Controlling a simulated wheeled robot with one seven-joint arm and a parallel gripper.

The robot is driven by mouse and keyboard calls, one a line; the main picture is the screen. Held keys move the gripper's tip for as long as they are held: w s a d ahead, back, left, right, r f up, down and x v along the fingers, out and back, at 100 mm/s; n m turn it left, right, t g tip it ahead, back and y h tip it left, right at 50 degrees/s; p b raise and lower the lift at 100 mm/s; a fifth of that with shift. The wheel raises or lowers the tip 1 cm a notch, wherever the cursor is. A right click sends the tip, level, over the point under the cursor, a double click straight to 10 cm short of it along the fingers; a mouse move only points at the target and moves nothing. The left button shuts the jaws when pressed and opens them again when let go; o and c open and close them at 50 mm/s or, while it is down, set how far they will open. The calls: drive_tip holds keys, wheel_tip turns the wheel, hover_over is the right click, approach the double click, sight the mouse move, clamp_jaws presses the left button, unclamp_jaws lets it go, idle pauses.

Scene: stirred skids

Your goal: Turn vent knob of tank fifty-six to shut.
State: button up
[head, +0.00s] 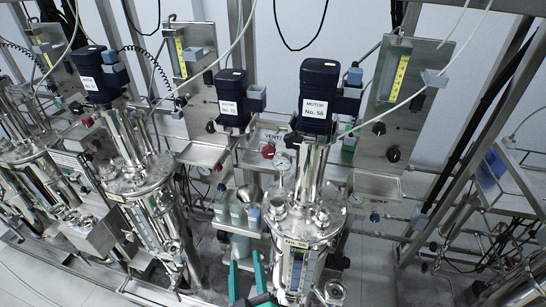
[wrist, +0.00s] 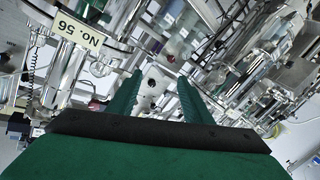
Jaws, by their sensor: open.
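Tank fifty-six (head: 300,228) is a steel vessel right of centre in the head view, under a dark blue motor (head: 314,108) labelled No. 56. A small red knob (head: 268,151) sits by a partly hidden VENT sign (head: 270,134) behind it, left of the motor. I cannot tell for certain that this is the tank's vent knob, or its setting. My gripper (head: 246,262) has green fingers, open and empty, at the front left of the tank. In the wrist view, my gripper (wrist: 157,85) points toward pipework, with a No. 56 plate (wrist: 78,36) at upper left.
Black knobs (head: 379,128) are on the panel at right. Neighbouring tanks (head: 150,195) stand at left. A steel funnel (head: 249,193) and bottles (head: 237,215) stand left of tank fifty-six. Cables and steel posts crowd the space.

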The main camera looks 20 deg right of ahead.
drive_tip(key=w+d+r+m+h, duration=0.2)
drive_tip(key=w+d+r+h, duration=0.15)
drive_tip(key=w+r, duration=0.55)
drive_tip(key=m+g+h, duration=0.2)
drive_tip(key=m+h, duration=0.2)
approach(272, 143)
drive_tip(key=shift+w+d+f+y, duration=0.15)
drive_tip(key=shift+w+f+y, duration=0.1)
drive_tip(key=shift+f, duration=0.25)
drive_tip(key=x, duration=1)
drive_tip(key=shift+w+d+r, duration=0.1)
drive_tip(key=shift+w+d, duration=0.15)
drive_tip(key=shift+w, duration=0.05)
drive_tip(key=c, duration=1.1)
